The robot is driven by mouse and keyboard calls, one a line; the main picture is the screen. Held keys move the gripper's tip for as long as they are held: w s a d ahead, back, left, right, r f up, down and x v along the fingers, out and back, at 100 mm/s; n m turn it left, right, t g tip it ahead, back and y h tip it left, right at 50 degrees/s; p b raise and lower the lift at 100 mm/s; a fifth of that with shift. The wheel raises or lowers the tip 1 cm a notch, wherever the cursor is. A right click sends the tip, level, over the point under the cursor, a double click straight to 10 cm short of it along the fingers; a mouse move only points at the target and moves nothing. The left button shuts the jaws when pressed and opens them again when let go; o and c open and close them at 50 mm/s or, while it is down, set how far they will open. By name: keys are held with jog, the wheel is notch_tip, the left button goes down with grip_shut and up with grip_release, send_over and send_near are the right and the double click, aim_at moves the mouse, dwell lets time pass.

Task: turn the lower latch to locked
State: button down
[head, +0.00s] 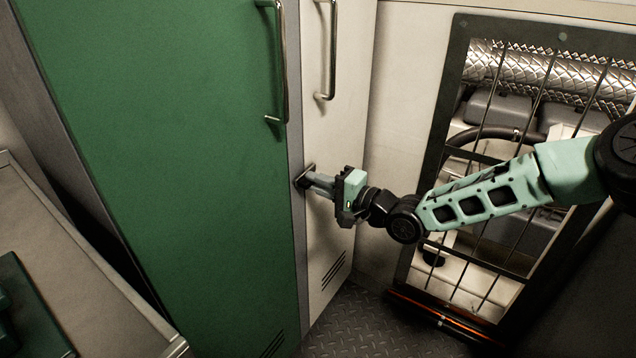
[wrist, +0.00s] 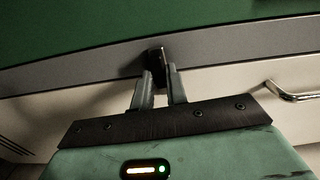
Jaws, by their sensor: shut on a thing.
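The lower latch (head: 304,176) is a small dark piece on the grey frame strip between the green door and the white panel. In the wrist view the latch (wrist: 157,66) stands out dark between the fingertips. My gripper (head: 312,181) reaches it from the right in the head view, with its fingers at the latch. In the wrist view my gripper (wrist: 159,82) is shut on the latch, one finger on each side. The fingers hide part of the latch, and its exact turn angle cannot be told.
A green door (head: 150,150) with a metal handle (head: 283,70) fills the left. A white panel (head: 345,130) with another handle (head: 330,50) is beside it. A dark barred frame (head: 450,120) with ducting stands at right. A counter (head: 70,270) is at lower left.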

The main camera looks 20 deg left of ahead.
jog(key=shift+f+m, duration=0.1)
jog(key=shift+m, duration=0.4)
jog(key=c, duration=1.4)
grip_release()
